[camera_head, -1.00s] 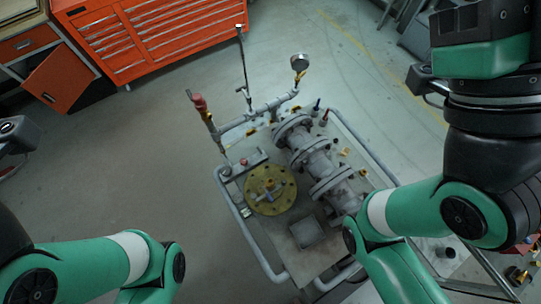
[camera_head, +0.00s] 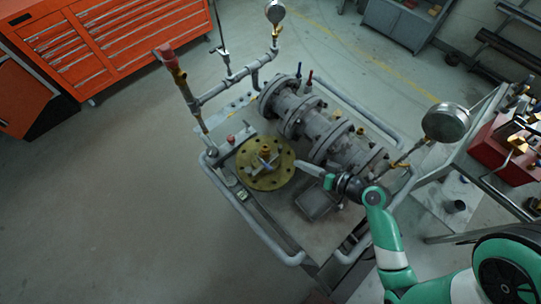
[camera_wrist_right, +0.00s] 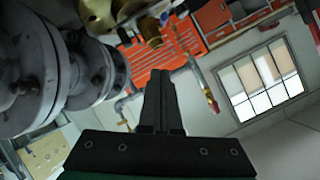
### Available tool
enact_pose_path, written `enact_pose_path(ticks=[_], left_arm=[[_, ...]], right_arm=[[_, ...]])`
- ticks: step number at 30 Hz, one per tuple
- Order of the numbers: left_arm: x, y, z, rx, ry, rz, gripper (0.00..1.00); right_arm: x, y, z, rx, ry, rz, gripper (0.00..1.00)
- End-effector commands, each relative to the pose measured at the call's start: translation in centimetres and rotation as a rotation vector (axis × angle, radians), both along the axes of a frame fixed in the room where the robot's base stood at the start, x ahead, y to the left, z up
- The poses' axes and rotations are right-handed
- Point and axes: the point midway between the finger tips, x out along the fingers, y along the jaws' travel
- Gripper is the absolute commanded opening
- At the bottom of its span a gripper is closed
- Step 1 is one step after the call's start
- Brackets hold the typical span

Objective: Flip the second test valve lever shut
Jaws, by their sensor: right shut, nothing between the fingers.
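The grey flanged valve body (camera_head: 320,130) lies diagonally on a cart. A small red-handled lever (camera_head: 309,78) and a blue-handled one (camera_head: 298,70) stand upright at its far end; I cannot tell which is the second test valve lever. Small brass fittings (camera_head: 338,113) sit along its side. My right gripper (camera_head: 303,167) is shut and empty, between the valve body and the round brass flange (camera_head: 268,170). In the right wrist view its closed fingers (camera_wrist_right: 160,78) point toward brass parts, with the grey flanges (camera_wrist_right: 35,70) at left. My left gripper is out of view.
A pressure gauge (camera_head: 446,122) stands right of the valve, close to my right arm; another gauge (camera_head: 275,12) is at the back. A pipe with a red top (camera_head: 166,52) rises at left. Cart rails (camera_head: 250,228) surround the assembly. The floor at left is clear.

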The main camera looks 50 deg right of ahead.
Motion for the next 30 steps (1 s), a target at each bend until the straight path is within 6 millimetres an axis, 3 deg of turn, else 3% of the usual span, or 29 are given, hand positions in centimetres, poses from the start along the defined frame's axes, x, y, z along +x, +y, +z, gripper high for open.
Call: enact_pose_path(ticks=[7, 15, 19, 24, 30], left_arm=[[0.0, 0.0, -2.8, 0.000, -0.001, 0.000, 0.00], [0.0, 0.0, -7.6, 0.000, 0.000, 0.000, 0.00], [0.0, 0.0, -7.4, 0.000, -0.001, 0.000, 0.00], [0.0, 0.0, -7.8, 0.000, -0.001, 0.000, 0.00], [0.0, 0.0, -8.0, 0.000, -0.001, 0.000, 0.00]], right_arm=[[1.9, 0.1, -1.4, -0.007, -0.003, 0.009, 0.00], [7.2, 0.1, -3.9, -0.005, -0.005, 0.010, 0.00], [9.6, 0.1, -4.4, -0.003, -0.001, 0.008, 0.00], [8.8, 1.7, -6.6, -0.002, 0.002, 0.005, 0.00], [8.7, 2.3, -7.3, -0.002, -0.001, 0.004, 0.00]])
